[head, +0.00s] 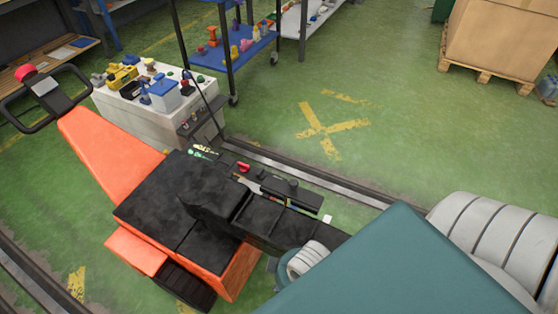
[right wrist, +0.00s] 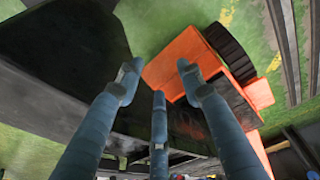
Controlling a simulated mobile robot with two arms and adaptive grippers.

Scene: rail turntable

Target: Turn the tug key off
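The orange tug (head: 105,150) with a black seat stands in the head view's left half. On a dark side panel (head: 290,193) along its far edge sits a small red knob (head: 243,167), which looks like the key; its turn position is too small to read. My right gripper (right wrist: 160,88) shows in the right wrist view with three blue-grey fingers spread open and nothing between them. The tug's black and orange bodywork (right wrist: 185,55) lies beyond the fingers. The key is not clear in that view. My left gripper is not in view.
A white cabinet (head: 150,120) with loose items stands behind the tug. A rail (head: 300,175) runs along the tug's far side.

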